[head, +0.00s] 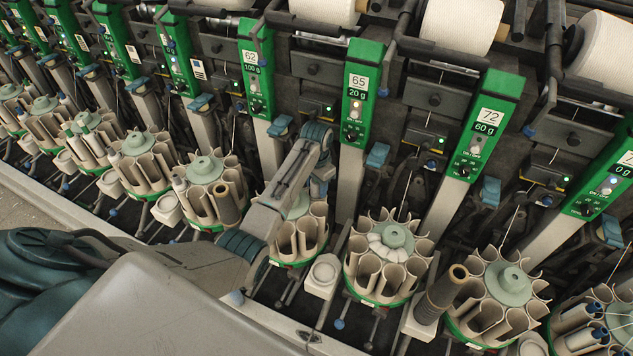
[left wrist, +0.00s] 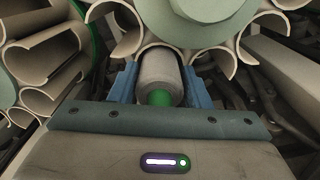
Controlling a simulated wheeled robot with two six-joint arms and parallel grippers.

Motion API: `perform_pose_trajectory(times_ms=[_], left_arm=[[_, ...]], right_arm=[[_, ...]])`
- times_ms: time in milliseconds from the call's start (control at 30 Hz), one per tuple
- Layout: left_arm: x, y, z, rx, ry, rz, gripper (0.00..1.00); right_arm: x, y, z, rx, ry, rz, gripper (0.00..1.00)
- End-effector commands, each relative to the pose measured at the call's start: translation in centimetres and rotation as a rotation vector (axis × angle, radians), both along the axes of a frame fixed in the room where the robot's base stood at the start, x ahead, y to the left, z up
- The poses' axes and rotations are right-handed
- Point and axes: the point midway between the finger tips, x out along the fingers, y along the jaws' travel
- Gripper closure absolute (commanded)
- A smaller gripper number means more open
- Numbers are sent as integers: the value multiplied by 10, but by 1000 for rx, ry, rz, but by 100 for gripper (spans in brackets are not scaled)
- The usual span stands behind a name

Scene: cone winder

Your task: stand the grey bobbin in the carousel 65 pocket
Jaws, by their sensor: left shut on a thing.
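The grey bobbin (left wrist: 157,72) shows nearly end-on in the left wrist view, with a green part at its near end. My left gripper (left wrist: 160,84) is shut on it, a blue finger on each side. The bobbin lies close to the open tube-like pockets of a carousel with a pale green hub (left wrist: 212,12); I cannot tell whether it has entered one. In the head view my left arm reaches over a carousel (head: 302,235) below the panels 62 and 65 (head: 361,90). My arm hides the fingers and bobbin there. My right gripper is not in view.
Another carousel (head: 394,238) with pale contents stands to the right. A brown-grey tube (head: 441,292) rises beside the further carousel (head: 508,285). Slanted posts and thin rods stand between the carousels, leaving narrow gaps. A second carousel (left wrist: 38,52) is close at left in the wrist view.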

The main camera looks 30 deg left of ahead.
Motion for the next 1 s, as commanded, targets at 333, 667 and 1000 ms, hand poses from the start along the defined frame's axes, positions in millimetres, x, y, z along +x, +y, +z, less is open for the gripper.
perform_pose_trajectory(times_ms=[333, 667, 1000], left_arm=[[0, 0, -10, 0, 0, 0, 75], [0, 0, -10, 0, 0, 0, 31], [1, 0, 3, 1, -3, -1, 31]], right_arm=[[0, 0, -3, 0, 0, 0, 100], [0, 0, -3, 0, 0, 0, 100], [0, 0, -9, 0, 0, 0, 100]])
